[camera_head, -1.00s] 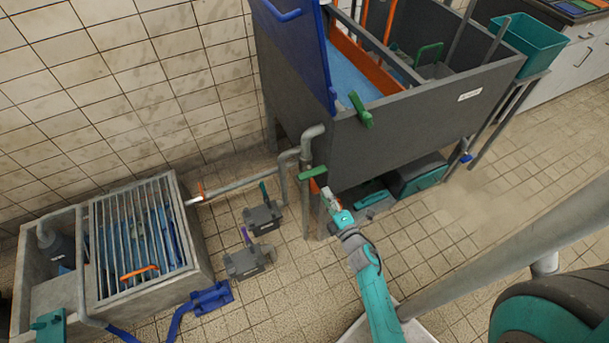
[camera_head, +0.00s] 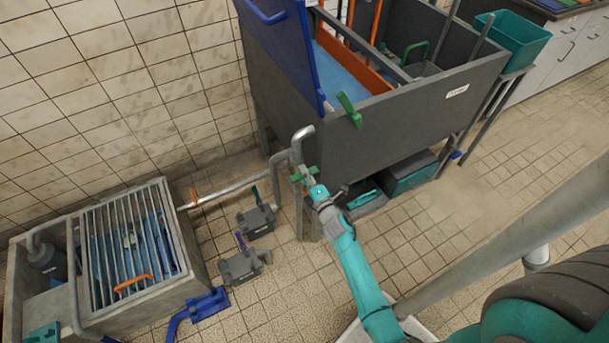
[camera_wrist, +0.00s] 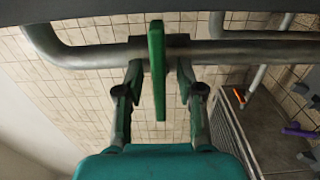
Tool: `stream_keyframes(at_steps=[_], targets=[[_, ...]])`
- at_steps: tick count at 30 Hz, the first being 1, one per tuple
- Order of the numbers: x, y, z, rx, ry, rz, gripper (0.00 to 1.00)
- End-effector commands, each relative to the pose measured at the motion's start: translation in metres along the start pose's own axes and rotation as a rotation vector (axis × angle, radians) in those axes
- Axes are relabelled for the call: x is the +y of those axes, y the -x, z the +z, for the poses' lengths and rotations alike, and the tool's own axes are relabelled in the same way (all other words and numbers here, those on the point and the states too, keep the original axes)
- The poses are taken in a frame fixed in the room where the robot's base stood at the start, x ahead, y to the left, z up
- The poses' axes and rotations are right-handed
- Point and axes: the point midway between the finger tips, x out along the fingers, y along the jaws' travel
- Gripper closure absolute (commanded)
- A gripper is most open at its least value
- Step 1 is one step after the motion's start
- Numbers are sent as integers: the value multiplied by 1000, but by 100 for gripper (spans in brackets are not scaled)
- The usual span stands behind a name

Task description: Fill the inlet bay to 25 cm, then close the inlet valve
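A grey tank (camera_head: 420,118) stands on legs at the upper middle, with blue water (camera_head: 345,68) in its left bay beside an orange divider (camera_head: 358,62). No level reading is legible. A green valve handle (camera_head: 299,175) sits on the grey vertical pipe (camera_head: 299,210) at the tank's near left corner. My gripper (camera_head: 309,184) is at this handle. In the wrist view, the green handle (camera_wrist: 157,72) stands between the two fingers of my gripper (camera_wrist: 160,73), with gaps visible on both sides. The fingers are open around it. Another green handle (camera_head: 349,110) is on the tank's front wall.
A blue gate panel (camera_head: 285,55) rises at the tank's left. A concrete pit with a grating (camera_head: 125,245) is at lower left. Grey pump-like units (camera_head: 257,220) and a blue fitting (camera_head: 205,303) sit on the floor. Teal boxes (camera_head: 410,175) lie under the tank.

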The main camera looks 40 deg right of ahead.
Motion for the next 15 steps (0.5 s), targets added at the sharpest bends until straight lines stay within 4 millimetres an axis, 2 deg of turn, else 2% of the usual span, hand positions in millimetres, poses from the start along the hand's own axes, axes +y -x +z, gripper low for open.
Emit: stream_keyframes(at_steps=[3,5,8,15], targets=[[0,0,0,0,0,0,62],[0,0,0,0,0,0,75],[0,0,0,0,0,0,100],[0,0,0,0,-16,0,100]])
